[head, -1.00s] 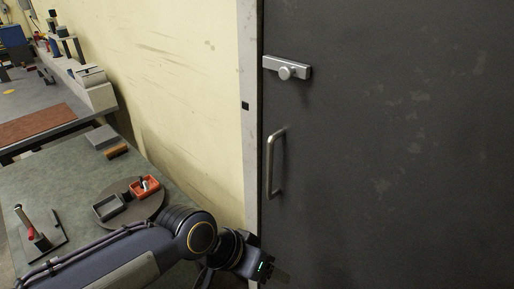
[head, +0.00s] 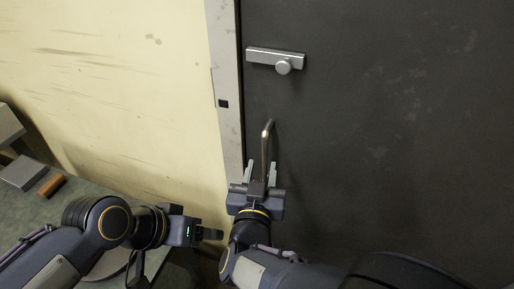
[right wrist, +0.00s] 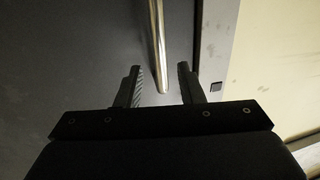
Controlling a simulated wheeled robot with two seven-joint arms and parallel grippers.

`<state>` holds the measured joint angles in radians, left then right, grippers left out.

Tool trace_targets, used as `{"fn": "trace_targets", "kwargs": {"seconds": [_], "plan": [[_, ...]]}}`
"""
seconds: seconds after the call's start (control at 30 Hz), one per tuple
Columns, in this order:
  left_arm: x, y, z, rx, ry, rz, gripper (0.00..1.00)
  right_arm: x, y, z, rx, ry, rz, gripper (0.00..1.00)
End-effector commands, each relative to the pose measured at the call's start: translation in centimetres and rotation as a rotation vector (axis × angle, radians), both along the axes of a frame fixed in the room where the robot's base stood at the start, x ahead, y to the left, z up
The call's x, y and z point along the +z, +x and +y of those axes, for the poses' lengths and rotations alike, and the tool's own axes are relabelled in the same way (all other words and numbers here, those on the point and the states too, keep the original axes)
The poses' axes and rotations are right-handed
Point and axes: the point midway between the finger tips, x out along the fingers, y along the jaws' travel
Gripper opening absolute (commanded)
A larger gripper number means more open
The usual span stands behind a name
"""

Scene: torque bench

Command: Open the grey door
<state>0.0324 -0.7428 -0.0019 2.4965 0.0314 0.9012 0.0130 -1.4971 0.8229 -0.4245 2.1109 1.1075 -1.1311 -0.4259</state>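The grey door (head: 400,120) fills the right of the head view and looks shut against its pale frame (head: 226,90). A silver upright bar handle (head: 267,140) is near its left edge. Above it is a silver latch bar (head: 262,55) with a round knob (head: 283,66). My right gripper (head: 261,172) is open at the handle's lower part. In the right wrist view its fingers (right wrist: 160,78) stand apart with the handle (right wrist: 156,35) between them and gaps on both sides. My left gripper (head: 212,234) is low beside the door frame; its finger opening is unclear.
A green-topped bench (head: 75,200) is at the lower left, partly behind my left arm. A grey block (head: 22,172) and a brown block (head: 52,186) lie on it. The yellow wall (head: 120,90) adjoins the door frame. The space before the upper door is clear.

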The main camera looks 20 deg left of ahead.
Motion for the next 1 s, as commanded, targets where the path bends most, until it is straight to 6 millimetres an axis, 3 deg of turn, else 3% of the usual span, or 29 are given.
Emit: {"fn": "trace_targets", "kwargs": {"seconds": [0.3, 0.5, 0.73, 1.0], "plan": [[1.2, 0.0, 0.0, 0.000, 0.000, 0.000, 0.65, 0.1, 4.9, 0.8, 0.000, 0.001, 0.003, 0.34], [1.3, 0.0, 0.0, 0.000, 0.000, 0.000, 0.65, 0.0, 6.1, 1.0, 0.002, 0.002, 0.002, 0.34], [1.3, 0.0, 0.0, 0.000, 0.000, 0.000, 0.65, 0.0, 6.1, 1.0, 0.003, 0.001, 0.003, 0.34], [1.3, 0.0, 0.0, 0.000, 0.000, 0.000, 0.65, 0.0, 6.1, 1.0, 0.003, 0.001, 0.003, 0.00]]}}
